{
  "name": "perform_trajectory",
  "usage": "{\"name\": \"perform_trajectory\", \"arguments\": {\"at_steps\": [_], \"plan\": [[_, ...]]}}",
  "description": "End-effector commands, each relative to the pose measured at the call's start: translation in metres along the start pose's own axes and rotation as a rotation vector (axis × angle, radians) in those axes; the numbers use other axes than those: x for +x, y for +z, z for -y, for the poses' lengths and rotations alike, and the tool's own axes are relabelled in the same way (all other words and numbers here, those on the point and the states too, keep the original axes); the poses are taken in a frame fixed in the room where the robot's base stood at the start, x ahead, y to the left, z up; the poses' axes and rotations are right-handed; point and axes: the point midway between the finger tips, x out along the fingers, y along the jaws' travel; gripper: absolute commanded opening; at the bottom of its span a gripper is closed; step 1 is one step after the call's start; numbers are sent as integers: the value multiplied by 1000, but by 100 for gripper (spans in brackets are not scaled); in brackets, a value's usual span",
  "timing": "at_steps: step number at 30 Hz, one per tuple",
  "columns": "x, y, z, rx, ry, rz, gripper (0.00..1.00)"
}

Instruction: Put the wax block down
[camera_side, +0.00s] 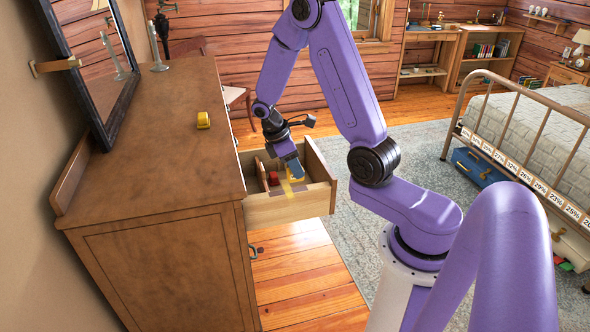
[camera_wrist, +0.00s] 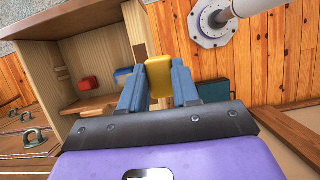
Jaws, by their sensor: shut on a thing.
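My gripper (camera_side: 291,170) is shut on a yellow wax block, which shows between its two blue fingers in the wrist view (camera_wrist: 158,74). The gripper points down at the open drawer (camera_side: 290,211) of the brown dresser, near the drawer's front board. In the side view the fingers hide most of the block, and I cannot tell whether it touches the drawer. In the wrist view, the drawer's pale wooden inside (camera_wrist: 95,45) lies left of and beyond the fingers.
A red block (camera_wrist: 88,83) and a blue thing (camera_wrist: 122,74) are in the drawer. A small yellow object (camera_side: 203,120) stands on the dresser top (camera_side: 160,165), otherwise mostly clear. A mirror (camera_side: 100,60) leans behind it. A bed (camera_side: 530,130) is at right.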

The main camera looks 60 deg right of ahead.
Motion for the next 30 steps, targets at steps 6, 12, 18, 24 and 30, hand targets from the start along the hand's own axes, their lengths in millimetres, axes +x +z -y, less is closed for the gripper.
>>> {"name": "perform_trajectory", "arguments": {"at_steps": [6, 12, 18, 24, 30], "plan": [[0, 0, 0, 0, 0, 0, 0], [0, 0, 0, 0, 1, 0, 0], [-5, -4, -6, -46, 22, -2, 0], [-34, -23, -30, -293, 127, -6, 0], [-74, -43, -57, -609, 255, -8, 0]]}}
